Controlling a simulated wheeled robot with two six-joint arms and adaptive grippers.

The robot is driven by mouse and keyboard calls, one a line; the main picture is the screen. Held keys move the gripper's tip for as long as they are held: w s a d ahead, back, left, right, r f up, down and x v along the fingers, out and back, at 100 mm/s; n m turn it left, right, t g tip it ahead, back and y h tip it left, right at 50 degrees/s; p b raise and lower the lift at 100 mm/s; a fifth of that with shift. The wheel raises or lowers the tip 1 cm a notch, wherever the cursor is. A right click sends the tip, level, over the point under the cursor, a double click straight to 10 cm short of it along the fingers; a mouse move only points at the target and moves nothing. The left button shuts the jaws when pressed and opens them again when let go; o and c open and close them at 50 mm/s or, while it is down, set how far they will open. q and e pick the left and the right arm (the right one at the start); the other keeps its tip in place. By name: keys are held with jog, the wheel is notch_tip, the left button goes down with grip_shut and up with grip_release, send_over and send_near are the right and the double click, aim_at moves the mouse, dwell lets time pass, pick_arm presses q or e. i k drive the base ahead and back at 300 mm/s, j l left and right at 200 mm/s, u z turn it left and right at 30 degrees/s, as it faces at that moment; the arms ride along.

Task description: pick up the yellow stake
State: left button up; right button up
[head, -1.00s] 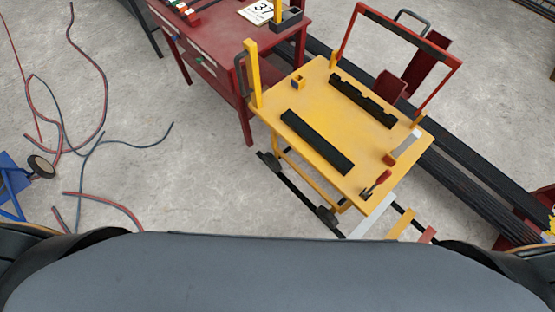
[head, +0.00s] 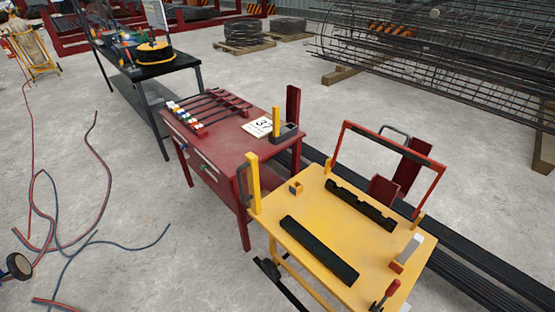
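A yellow stake (head: 276,121) stands upright in a dark holder block (head: 286,135) on the right part of the red table (head: 210,148). I cannot tell for certain which of the two the task names. Neither of my grippers shows in the head view, so nothing is seen touching either one.
The cart carries black bars (head: 318,248), a small yellow block (head: 296,187) and a red-framed handle. A numbered card (head: 258,127) and several rods lie on the red table. Hoses (head: 98,165) lie on the floor at left. Long black bars run behind the cart.

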aim_at(276, 109)
jog(key=i+j+z, duration=0.1)
jog(key=z, duration=0.3)
jog(key=j+z, duration=0.4)
jog(key=i+j+z, duration=0.15)
jog(key=z, duration=0.3)
